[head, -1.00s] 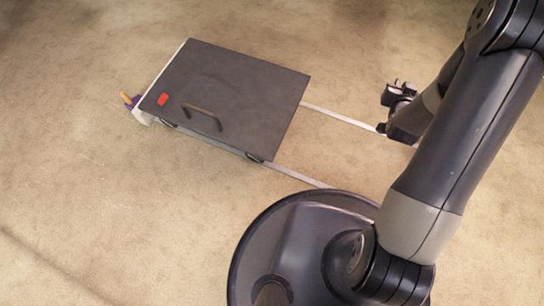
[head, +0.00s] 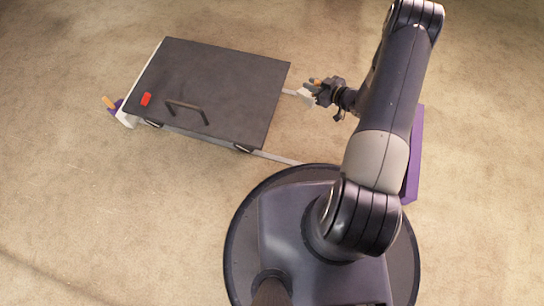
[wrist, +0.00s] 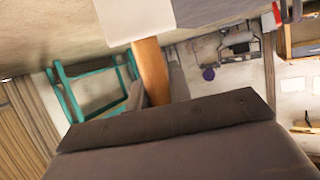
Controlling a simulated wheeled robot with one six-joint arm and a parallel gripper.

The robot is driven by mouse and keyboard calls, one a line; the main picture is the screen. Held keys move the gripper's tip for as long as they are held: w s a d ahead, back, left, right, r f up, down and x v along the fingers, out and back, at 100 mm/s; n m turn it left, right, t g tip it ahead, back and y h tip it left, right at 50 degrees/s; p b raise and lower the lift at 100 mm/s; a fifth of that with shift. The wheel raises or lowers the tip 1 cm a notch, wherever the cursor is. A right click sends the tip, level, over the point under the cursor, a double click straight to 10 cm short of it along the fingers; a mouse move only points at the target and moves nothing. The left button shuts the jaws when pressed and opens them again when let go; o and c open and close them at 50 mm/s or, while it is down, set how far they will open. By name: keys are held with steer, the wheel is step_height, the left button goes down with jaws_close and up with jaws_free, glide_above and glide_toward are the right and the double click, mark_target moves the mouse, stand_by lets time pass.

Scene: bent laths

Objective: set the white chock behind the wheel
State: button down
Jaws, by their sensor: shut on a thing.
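My gripper (head: 316,90) is shut on a white chock (head: 305,97) with an orange handle, just right of the cart's right edge and over the far pale lath. In the wrist view the chock (wrist: 134,16) is at the top, with its orange-brown handle (wrist: 151,72) between my fingers. The cart (head: 210,88) has a dark flat top, a red tag and a black handle. Two wheels (head: 243,148) show along its near side; those on the far side are hidden under the top. I cannot tell whether the chock touches the floor or lath.
A near lath (head: 275,158) runs from the cart towards my base. A white piece with purple and orange parts (head: 127,119) sits at the cart's left end. A purple object (head: 414,150) is partly hidden behind my arm. Carpet left and in front of the cart is clear.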

steer(key=s+d+f+n+g+y, duration=0.15)
steer(key=s+f+n+g, duration=0.25)
steer(key=s+f, duration=0.45)
steer(key=s+d+f+n+g+y, duration=0.1)
steer(key=s+f+n+g+y, duration=0.25)
steer(key=s+f, duration=0.5)
steer(key=shift+h, duration=0.4)
steer(key=a+b, duration=0.1)
steer(key=a, duration=0.4)
steer(key=w+a+f+b, duration=0.1)
steer(key=a+b, duration=0.1)
steer(key=a, duration=0.4)
steer(key=w+a+f+b, duration=0.1)
steer(key=a+b, duration=0.1)
steer(key=a, duration=0.3)
steer(key=shift+a+f, duration=0.15)
steer(key=shift+a, duration=0.25)
steer(key=c, duration=1.3)
jaws_free()
steer(key=shift+f, duration=0.1)
